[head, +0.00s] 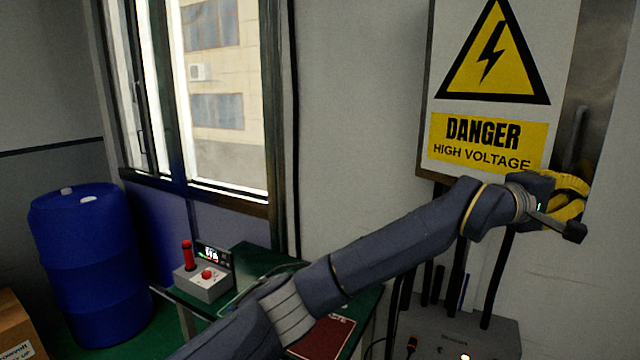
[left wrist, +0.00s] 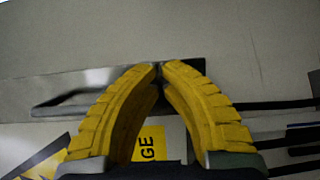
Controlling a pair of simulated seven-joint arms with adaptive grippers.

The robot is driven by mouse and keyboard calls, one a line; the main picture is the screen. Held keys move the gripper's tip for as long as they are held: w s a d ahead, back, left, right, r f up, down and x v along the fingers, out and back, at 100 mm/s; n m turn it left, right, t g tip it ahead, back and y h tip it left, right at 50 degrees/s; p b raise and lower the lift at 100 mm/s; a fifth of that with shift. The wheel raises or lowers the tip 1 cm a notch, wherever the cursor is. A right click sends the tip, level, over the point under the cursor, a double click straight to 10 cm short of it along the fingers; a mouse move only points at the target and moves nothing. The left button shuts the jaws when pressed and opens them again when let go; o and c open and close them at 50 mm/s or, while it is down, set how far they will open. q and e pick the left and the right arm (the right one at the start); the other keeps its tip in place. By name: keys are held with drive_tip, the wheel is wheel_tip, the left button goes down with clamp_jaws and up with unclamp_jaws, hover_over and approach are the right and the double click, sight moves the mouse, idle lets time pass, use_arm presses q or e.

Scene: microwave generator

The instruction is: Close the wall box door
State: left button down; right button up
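The wall box (head: 425,130) hangs on the wall at the upper right of the head view. Its front carries a white panel with a yellow danger sign (head: 487,140). A grey metal strip with a bar handle (head: 578,130) lies to the right of the sign. How far the door stands open, I cannot tell. My left gripper (head: 572,190) is at the lower right corner of the box, below the handle. In the left wrist view its yellow fingers (left wrist: 160,68) meet at the tips, with nothing visible held. The handle (left wrist: 65,98) shows behind them. My right gripper is out of view.
A green table (head: 255,262) with a grey control box (head: 204,280) stands below the window. A blue barrel (head: 88,260) stands at left. Dark pipes run below the wall box to a grey unit (head: 465,338). The wall left of the box is clear.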

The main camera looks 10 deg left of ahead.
use_arm(q)
drive_tip(key=w+d+n+t, duration=0.1)
drive_tip(key=w+d+t, duration=0.1)
drive_tip(key=w+d, duration=0.1)
drive_tip(key=shift+w+d+y, duration=0.1)
drive_tip(key=shift+d+y, duration=0.25)
drive_tip(key=shift+y, duration=0.05)
drive_tip(key=shift+w+d+n+t+y, duration=0.4)
drive_tip(key=shift+w+d+n+t, duration=0.15)
drive_tip(key=shift+w, duration=0.25)
